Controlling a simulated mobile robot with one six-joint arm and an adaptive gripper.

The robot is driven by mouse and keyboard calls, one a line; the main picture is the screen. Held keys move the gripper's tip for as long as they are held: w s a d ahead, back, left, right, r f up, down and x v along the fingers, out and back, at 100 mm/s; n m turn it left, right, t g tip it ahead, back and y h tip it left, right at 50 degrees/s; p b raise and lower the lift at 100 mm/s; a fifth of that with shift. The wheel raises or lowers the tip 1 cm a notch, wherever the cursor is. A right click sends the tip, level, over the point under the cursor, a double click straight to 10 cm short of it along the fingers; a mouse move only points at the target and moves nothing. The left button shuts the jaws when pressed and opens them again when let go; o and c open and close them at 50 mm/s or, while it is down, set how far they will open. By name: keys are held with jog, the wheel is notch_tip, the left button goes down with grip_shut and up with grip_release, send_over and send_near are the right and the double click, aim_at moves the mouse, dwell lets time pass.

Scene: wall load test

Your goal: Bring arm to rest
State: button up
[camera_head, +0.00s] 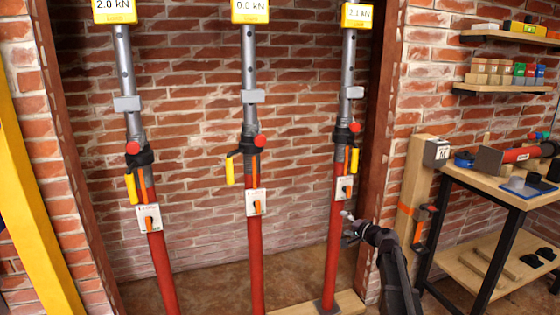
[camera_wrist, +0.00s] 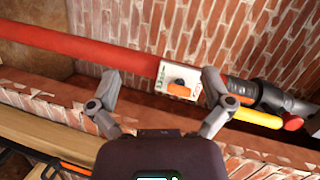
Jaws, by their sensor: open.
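My gripper (camera_head: 348,228) is at the end of my black arm, low beside the right red prop (camera_head: 334,232) in the head view. In the wrist view my gripper (camera_wrist: 158,88) is open, its two fingers spread with nothing between them. The white switch plate with an orange knob (camera_wrist: 181,78) on the right prop shows beyond the fingertips. I cannot tell whether a fingertip touches the plate or prop. The left prop (camera_head: 163,270) and middle prop (camera_head: 256,260) stand apart. Yellow load displays read 2.0 kN (camera_head: 114,10), 0.0 kN (camera_head: 250,10) and about 2.1 kN (camera_head: 357,15).
A workbench (camera_head: 492,186) with a red tool (camera_head: 522,154) stands at the right, close to my arm. Shelves (camera_head: 508,88) hold small boxes above it. A wooden post (camera_head: 412,200) and brick pillar flank the recess. A yellow beam (camera_head: 32,205) leans at the left.

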jog(key=s+a+f+n+g+h, duration=0.1)
jog(key=s+a+f+n+g, duration=0.3)
jog(key=s, duration=0.4)
jog(key=s+a+f+n+g, duration=0.35)
jog(key=s+a+f, duration=0.25)
jog(key=s, duration=0.3)
jog(key=s+d+f+n+g+h, duration=0.1)
jog(key=s+f+g+h, duration=0.15)
jog(key=s, duration=0.65)
jog(key=s+d+f+n+g+h, duration=0.15)
jog(key=s+g+h, duration=0.25)
jog(key=s, duration=0.4)
notch_tip(320, 180, up, 30)
jog(key=p, duration=3.1)
jog(key=shift+d+r+m, duration=0.15)
jog(key=shift+d+m, duration=0.05)
jog(key=shift+m, duration=0.1)
jog(key=shift+s, duration=0.1)
